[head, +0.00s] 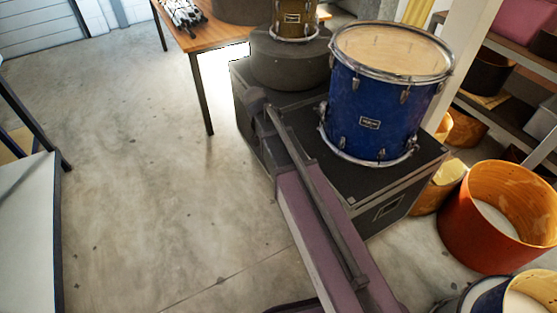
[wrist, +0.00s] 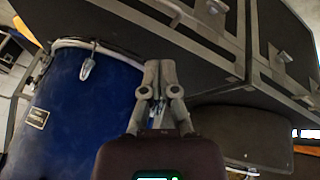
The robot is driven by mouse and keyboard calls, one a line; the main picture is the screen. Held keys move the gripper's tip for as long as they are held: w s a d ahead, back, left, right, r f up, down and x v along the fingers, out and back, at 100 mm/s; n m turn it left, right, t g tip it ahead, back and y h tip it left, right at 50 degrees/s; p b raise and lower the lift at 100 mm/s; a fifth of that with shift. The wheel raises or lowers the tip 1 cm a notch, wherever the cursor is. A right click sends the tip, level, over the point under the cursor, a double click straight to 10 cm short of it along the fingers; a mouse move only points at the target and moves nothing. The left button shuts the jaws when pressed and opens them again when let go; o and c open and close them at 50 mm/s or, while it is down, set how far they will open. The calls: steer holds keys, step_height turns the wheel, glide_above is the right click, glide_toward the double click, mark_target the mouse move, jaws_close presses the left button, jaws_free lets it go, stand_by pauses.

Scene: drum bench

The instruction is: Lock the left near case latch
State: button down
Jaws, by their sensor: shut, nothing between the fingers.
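The near black case (head: 375,215) stands on the floor under a blue drum (head: 375,95) in the head view. In the wrist view its edged side (wrist: 120,35) fills the top, beside the blue drum (wrist: 75,95). A grey metal latch (wrist: 212,8) shows on it at the top edge, partly cut off. Another latch (wrist: 283,57) sits on the adjoining case at right. I cannot tell either latch's locked state. My gripper (wrist: 160,65) is shut and empty, apart from both latches. In the head view my arm hides the near case's left side.
A round dark case (head: 290,60) bearing a small drum stands on the farther black case. A wooden table (head: 225,35) is behind. An orange drum shell (head: 475,235) and shelves stand at right. The floor (head: 140,180) left of the cases is clear.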

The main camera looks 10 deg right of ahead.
steer(key=w+a+f+m+t+h+b, duration=0.1)
steer(key=w+a+f+m+h+b, duration=0.2)
steer(key=w+f+b, duration=0.8)
steer(key=a+m+b, duration=0.2)
steer(key=shift+f+m+t, duration=0.15)
steer(key=shift+m+t, duration=0.25)
steer(key=a+f+b+x, duration=0.1)
steer(key=b+x, duration=1)
steer(key=x, duration=0.2)
steer(key=shift+s+a+f, duration=0.35)
steer(key=shift+a, duration=0.05)
steer(key=shift+w+d, duration=0.1)
steer(key=shift+d, duration=0.1)
stand_by(0.3)
steer(key=shift+a+f+g, duration=0.1)
steer(key=shift+a+g, duration=0.15)
steer(key=shift+g, duration=0.05)
